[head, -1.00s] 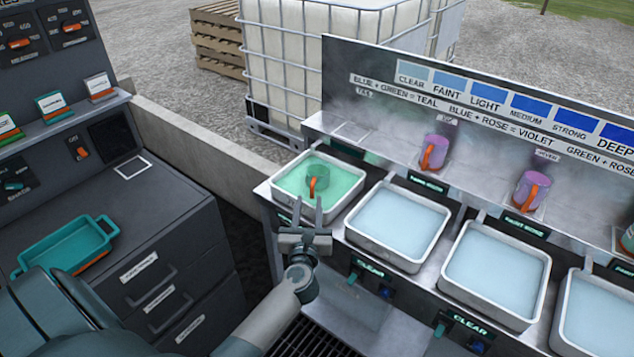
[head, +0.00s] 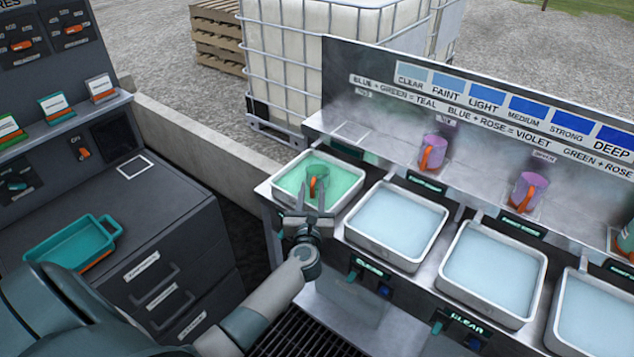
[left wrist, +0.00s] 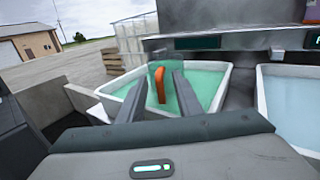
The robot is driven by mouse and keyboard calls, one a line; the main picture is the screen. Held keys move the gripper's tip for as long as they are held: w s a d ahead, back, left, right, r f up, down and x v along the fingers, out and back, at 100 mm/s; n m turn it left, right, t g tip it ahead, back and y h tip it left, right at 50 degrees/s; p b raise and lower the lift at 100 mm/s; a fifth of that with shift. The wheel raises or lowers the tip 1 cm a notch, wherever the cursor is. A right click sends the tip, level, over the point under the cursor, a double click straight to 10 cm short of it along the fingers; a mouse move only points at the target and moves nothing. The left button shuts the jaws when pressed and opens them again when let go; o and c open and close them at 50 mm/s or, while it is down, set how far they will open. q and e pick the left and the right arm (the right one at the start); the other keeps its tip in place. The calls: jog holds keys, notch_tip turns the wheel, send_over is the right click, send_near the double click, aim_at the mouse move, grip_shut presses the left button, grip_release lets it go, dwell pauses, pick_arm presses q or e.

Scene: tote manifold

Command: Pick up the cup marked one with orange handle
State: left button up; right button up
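A green see-through cup with an orange handle (head: 316,181) stands in the leftmost tray (head: 352,201), which holds green liquid. Its orange handle (left wrist: 159,84) also shows in the left wrist view, between my fingers in the picture. My left gripper (head: 315,198) is open, its two fingers pointing at the cup's handle from the near side of the tray. I cannot tell whether the fingers touch the handle. No number can be read on this cup. Two purple cups with orange handles, a nearer-left one (head: 433,153) and a right one (head: 528,191), stand on the shelf. My right gripper is not in view.
Several trays of pale blue liquid (head: 397,227) stand in a row to the right. The signboard (head: 480,95) rises behind the shelf. A teal tray (head: 72,246) sits on the dark cabinet at left. A white caged tank (head: 290,65) stands behind.

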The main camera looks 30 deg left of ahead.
pick_arm(q)
jog(key=shift+c, duration=0.6)
grip_shut()
jog(key=shift+r, duration=0.1)
jog(key=shift+r, duration=0.55)
jog(key=s+d+r+b, duration=0.1)
jog(key=s+d+r, duration=0.2)
jog(key=d+r, duration=0.6)
jog(key=shift+s+d+r+b, duration=0.35)
jog(key=shift+d+r, duration=0.05)
jog(key=shift+d, duration=0.7)
